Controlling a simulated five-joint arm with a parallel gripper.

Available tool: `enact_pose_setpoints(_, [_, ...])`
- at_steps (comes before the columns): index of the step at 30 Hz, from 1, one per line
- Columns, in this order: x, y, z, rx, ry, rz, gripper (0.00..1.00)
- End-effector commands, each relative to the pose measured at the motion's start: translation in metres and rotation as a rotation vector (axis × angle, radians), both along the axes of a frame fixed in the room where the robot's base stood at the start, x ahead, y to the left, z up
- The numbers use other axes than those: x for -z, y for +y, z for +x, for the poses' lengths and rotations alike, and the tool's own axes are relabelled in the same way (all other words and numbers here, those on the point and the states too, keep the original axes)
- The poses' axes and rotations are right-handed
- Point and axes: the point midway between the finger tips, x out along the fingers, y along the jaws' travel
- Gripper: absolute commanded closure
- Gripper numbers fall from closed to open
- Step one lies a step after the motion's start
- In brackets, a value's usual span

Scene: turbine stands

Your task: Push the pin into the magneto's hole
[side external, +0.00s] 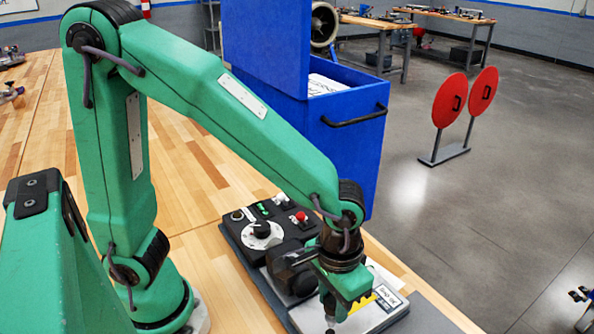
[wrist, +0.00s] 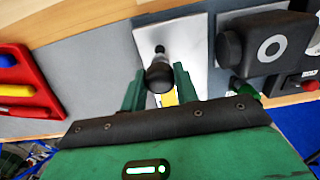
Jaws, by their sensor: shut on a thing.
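In the wrist view, the two green fingers of my gripper (wrist: 159,88) close around a dark, round-headed piece, which I take to be the pin (wrist: 158,74). A small dark tip or spot shows just beyond it, over a pale plate (wrist: 184,45). I cannot tell whether the pin is in a hole. A black body with a pale ring (wrist: 268,46), possibly the magneto, stands to the right of the fingers. In the side view, my gripper (side external: 331,318) is low over the pale plate (side external: 375,308) at the bottom edge. The pin is not clear there, and I see no hole.
A black control box with a white dial (side external: 262,233) and a red button stands behind my gripper. A blue cart (side external: 300,90) is beyond the wooden table (side external: 190,160). A red tray (wrist: 20,85) with blue and yellow pieces is at the left of the wrist view.

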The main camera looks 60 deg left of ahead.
Motion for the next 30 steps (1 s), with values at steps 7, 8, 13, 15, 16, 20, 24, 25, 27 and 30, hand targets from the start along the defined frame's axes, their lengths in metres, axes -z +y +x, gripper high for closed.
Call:
enact_pose_setpoints(7, [-0.004, 0.0, 0.0, 0.0, 0.0, 0.0, 1.0])
enact_pose_setpoints(8, [-0.004, 0.0, 0.0, 0.0, 0.0, 0.0, 1.0])
enact_pose_setpoints(13, [-0.004, 0.0, 0.0, 0.0, 0.0, 0.0, 1.0])
enact_pose_setpoints(15, [-0.004, 0.001, 0.0, -0.002, 0.0, 0.0, 1.0])
enact_pose_setpoints(16, [-0.005, 0.002, 0.001, -0.004, 0.0, 0.0, 1.0])
enact_pose_setpoints(20, [-0.009, 0.008, 0.003, -0.021, -0.002, -0.001, 1.0])
enact_pose_setpoints(24, [-0.018, 0.022, 0.009, -0.06, -0.002, -0.001, 1.0])
enact_pose_setpoints(25, [-0.021, 0.026, 0.01, -0.07, -0.003, -0.002, 1.0])
enact_pose_setpoints(27, [-0.027, 0.038, 0.013, -0.099, -0.003, -0.001, 1.0])
enact_pose_setpoints(30, [-0.038, 0.056, 0.017, -0.147, -0.004, -0.002, 1.0])
